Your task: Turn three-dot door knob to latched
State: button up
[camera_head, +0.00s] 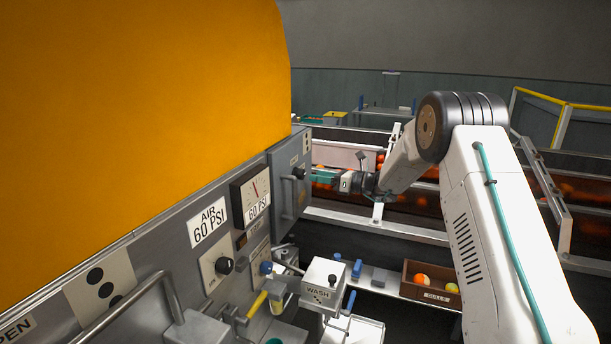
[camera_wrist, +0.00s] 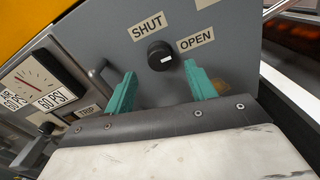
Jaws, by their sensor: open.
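A black round knob (camera_wrist: 160,55) with a white mark sits on a grey panel between the labels SHUT and OPEN in the wrist view. The mark lies on the knob's face, right of centre. In the head view a dark knob (camera_head: 299,172) shows on the grey door box (camera_head: 285,190). A small white plate (camera_head: 307,143) with dark marks is above it, too small to count dots. My gripper (camera_wrist: 160,88) is open, its teal fingers apart below the knob in the picture and not closed on it. In the head view my gripper (camera_head: 324,176) is just right of the door box.
A plate with black dots (camera_head: 100,284) and a bar handle (camera_head: 130,310) are at lower left. An air gauge (camera_head: 252,190) is left of the door box. A WASH box (camera_head: 322,282) and a crate of fruit (camera_head: 430,282) stand below. A conveyor (camera_head: 400,205) runs behind my arm.

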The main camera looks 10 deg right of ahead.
aim_at(304, 174)
jog(key=x, duration=0.5)
jog(key=shift+w+a, duration=0.2)
jog(key=shift+a, duration=0.1)
jog(key=c, duration=1)
